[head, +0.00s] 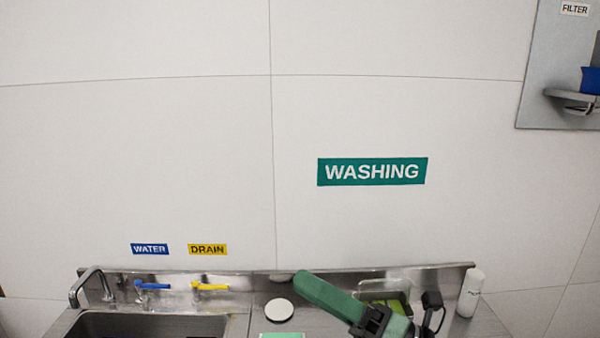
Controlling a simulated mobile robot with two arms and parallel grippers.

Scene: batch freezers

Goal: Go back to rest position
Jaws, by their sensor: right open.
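My right gripper (325,295) comes in at the bottom, right of centre, with its long green part pointing up and left over the steel counter (250,315). It is open, and I see nothing held in it. Its black mount covers part of the counter. The gap between its fingers is hard to see from this angle. My left gripper is not in view.
A sink (150,325) with a faucet (90,285), a blue lever (152,286) and a yellow lever (210,287) is at the lower left. A white disc (279,310) lies near my gripper's tip. A white bottle (471,292) stands right.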

